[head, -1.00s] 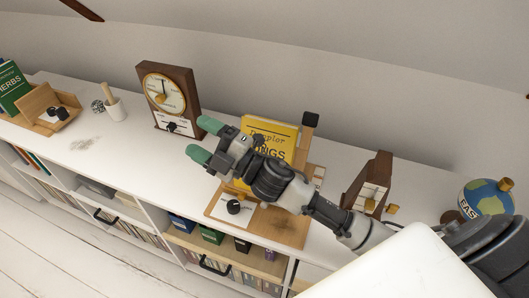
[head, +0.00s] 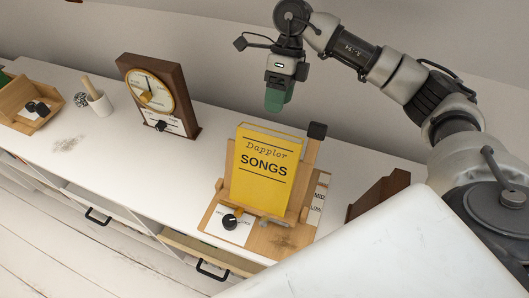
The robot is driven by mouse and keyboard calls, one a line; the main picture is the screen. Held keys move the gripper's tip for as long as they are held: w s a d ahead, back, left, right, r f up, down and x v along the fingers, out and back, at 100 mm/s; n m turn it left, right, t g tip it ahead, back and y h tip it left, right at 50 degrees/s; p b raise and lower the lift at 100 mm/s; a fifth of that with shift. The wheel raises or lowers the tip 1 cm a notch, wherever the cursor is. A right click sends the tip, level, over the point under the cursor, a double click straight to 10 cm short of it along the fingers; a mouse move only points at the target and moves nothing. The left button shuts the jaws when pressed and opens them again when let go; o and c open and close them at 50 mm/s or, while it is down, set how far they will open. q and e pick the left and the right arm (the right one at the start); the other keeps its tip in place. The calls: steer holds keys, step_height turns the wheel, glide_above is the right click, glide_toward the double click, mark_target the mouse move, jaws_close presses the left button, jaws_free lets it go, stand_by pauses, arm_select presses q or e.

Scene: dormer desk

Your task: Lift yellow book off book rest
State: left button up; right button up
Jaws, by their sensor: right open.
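My right gripper (head: 275,103) hangs above and behind the book's top edge, with green fingertips pointing down. It is open and empty, apart from the book. My left gripper is not in view.
A brown clock (head: 158,96) stands left of the book rest. A white cup (head: 100,104) and a wooden stand (head: 30,105) are farther left. A dark wooden object (head: 378,194) is to the right, partly hidden. The counter between clock and rest is clear.

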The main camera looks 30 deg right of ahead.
mark_target(274, 133)
steer(key=shift+s+a+f+p, duration=0.25)
steer(key=shift+s+a+f, duration=0.15)
steer(key=shift+s, duration=0.15)
steer(key=shift+s+a+f+p, duration=0.2)
steer(key=shift+s+a+f, duration=0.2)
steer(key=shift+s, duration=0.15)
steer(key=shift+s+a+f+p, duration=0.15)
steer(key=shift+s+a+f, duration=0.2)
steer(key=shift+f, duration=0.15)
steer(key=shift+s+a+f+p, duration=0.2)
steer(key=shift+s+f, duration=0.1)
steer(key=shift+f, duration=0.15)
steer(key=shift+p+x, duration=0.85)
steer(key=shift+x, duration=0.15)
steer(key=shift+p+x, duration=0.35)
steer(key=shift+x, duration=0.9)
steer(key=shift+f, duration=0.35)
steer(key=shift+w, duration=0.1)
steer(key=shift+c, duration=1.6)
steer(key=c, duration=0.5)
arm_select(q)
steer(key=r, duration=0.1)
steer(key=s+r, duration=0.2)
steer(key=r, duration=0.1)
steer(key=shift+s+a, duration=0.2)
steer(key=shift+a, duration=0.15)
arm_select(e)
jaws_close()
